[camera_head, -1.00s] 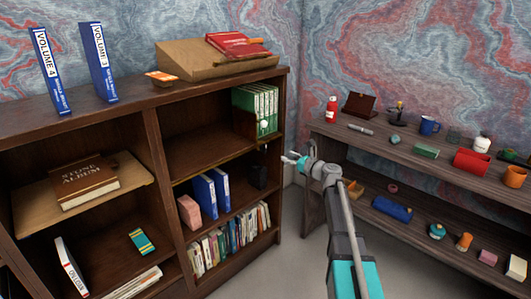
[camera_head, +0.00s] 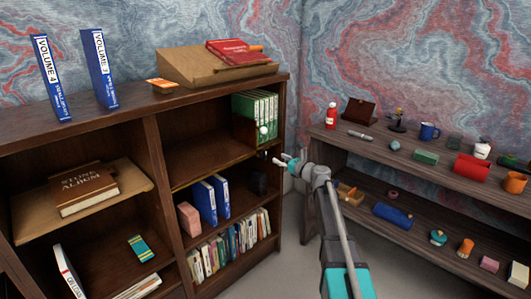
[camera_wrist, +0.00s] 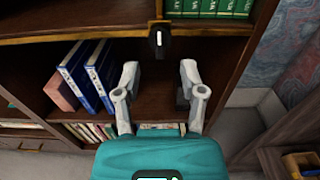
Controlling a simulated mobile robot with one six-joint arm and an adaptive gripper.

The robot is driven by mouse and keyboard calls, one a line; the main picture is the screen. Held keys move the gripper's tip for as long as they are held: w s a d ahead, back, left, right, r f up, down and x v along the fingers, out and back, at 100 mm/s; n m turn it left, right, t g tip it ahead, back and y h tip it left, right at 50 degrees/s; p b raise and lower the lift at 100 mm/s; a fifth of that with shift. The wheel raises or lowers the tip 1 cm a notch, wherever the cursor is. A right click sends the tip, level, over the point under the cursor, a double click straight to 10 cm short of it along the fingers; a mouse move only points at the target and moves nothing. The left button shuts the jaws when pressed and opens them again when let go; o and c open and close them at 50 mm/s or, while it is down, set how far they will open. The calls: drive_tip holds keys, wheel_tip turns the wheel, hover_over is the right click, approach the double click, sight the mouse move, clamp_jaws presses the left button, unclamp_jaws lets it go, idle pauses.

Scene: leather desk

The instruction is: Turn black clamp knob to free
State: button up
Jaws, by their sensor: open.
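A black knob (camera_wrist: 158,42) with a white mark on its face sits at the front edge of the bookcase shelf, below the green books, in the wrist view. In the head view it is very small, just under the shelf edge (camera_head: 266,154). My gripper (camera_wrist: 159,68) is open and empty, its two fingers spread to either side below the knob in the wrist picture. They do not touch it. In the head view my gripper (camera_head: 281,160) is just right of the knob, in front of the bookcase's right side.
A side shelf (camera_head: 350,142) with several small objects stands at right.

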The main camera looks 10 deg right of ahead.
sight(266, 152)
drive_tip(key=x, duration=0.9)
drive_tip(key=shift+w, duration=0.1)
